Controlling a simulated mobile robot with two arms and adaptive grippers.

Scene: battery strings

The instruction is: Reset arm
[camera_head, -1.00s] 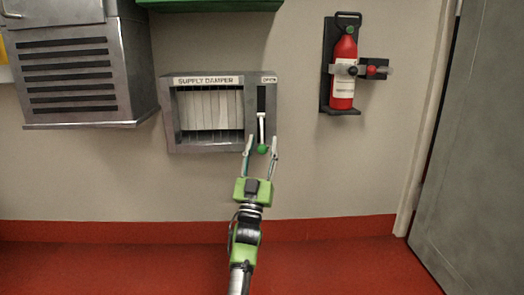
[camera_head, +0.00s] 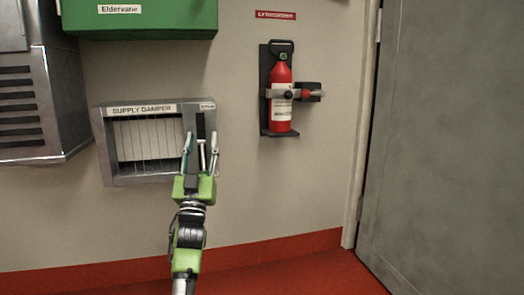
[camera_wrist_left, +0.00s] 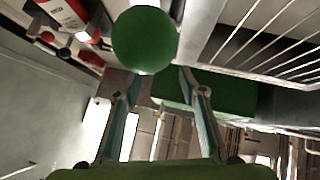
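The grey supply damper box (camera_head: 103,150) is on the wall left of centre in the head view, with pale slats (camera_head: 150,138) and a dark lever slot (camera_head: 200,125) at its right. A pale lever (camera_head: 203,157) shows below the slot, between my fingers. My left gripper (camera_head: 201,147) is open in front of this lever part of the box. In the left wrist view, a green ball knob (camera_wrist_left: 145,40) sits just beyond the spread fingertips of my left gripper (camera_wrist_left: 153,82), not visibly gripped. The knob is hidden in the head view. My right gripper is not in view.
A fire extinguisher (camera_head: 281,100) hangs in its bracket right of the damper. A green box (camera_head: 140,18) is above, and a louvred metal cabinet (camera_head: 20,105) stands left. A grey door (camera_head: 445,150) is at the right. The wall between damper and door is bare lower down.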

